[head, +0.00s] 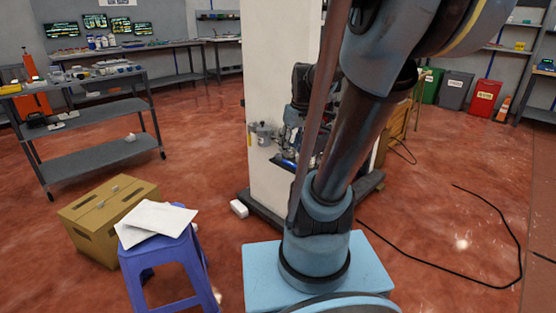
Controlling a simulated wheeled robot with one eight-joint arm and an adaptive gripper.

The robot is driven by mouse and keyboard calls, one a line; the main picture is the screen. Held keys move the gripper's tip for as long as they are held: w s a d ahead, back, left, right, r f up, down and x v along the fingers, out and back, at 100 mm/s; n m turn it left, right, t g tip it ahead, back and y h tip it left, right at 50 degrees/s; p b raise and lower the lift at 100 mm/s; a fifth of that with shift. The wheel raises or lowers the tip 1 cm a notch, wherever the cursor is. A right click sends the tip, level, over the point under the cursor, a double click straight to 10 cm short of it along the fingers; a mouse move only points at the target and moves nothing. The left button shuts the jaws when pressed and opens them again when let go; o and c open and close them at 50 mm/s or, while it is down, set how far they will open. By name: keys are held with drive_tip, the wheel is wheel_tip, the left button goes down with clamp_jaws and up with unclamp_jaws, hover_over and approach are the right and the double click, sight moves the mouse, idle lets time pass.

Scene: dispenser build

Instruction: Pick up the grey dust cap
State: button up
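I cannot pick out the grey dust cap for certain. A small grey fitting (263,133) sits on the side of the white column, with a yellow strip beside it. Each is too small to identify. My blue and dark arm rises through the middle right of the head view and hides part of the scene.
A white column (275,60) stands just behind my arm. A purple stool (160,262) with white sheets and a cardboard box (85,225) stand at left. A black cable (440,282) crosses the floor at right.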

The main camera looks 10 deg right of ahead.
drive_tip(key=w+d+n+y, duration=0.15)
drive_tip(key=w+n, duration=0.25)
drive_tip(key=w, duration=1.1)
drive_tip(key=n, duration=0.3)
approach(279, 154)
drive_tip(key=shift+y, duration=0.55)
drive_tip(key=x, duration=0.9)
drive_tip(key=shift+d+f, duration=0.15)
drive_tip(key=shift+d, duration=0.2)
drive_tip(key=c, duration=0.6)
drive_tip(key=shift+o, duration=0.2)
